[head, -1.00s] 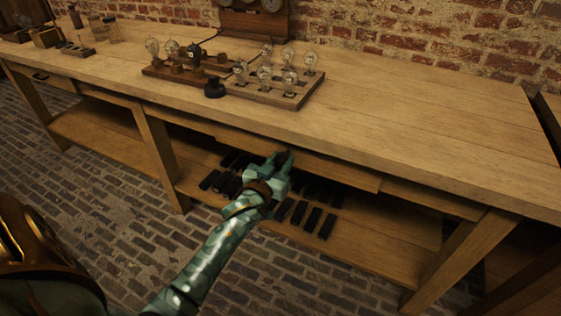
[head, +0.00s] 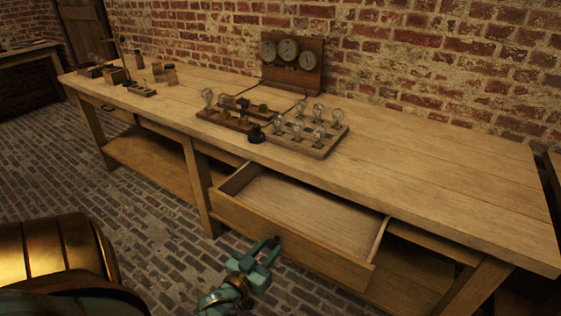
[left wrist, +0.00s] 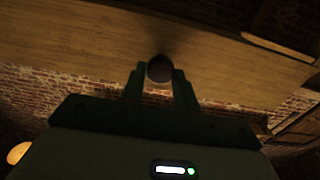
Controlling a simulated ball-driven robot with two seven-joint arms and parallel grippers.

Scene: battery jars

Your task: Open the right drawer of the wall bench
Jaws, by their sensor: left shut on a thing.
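The wall bench (head: 440,190) is a long wooden table along the brick wall. Its right drawer (head: 290,243) stands pulled well out from under the top, and its inside (head: 300,205) looks empty. My left gripper (head: 267,249) is at the drawer front, left of its middle, shut on the dark round drawer knob (left wrist: 160,69). In the left wrist view the knob sits between the two fingers, against the wooden drawer front (left wrist: 90,40). My right gripper is not in view.
A board with bulbs (head: 318,140) and a black knob-like piece stands on the bench top above the drawer. A gauge panel (head: 292,65) stands behind it. Small boxes and jars (head: 117,76) stand at the left end. Brick floor (head: 150,235) is clear in front.

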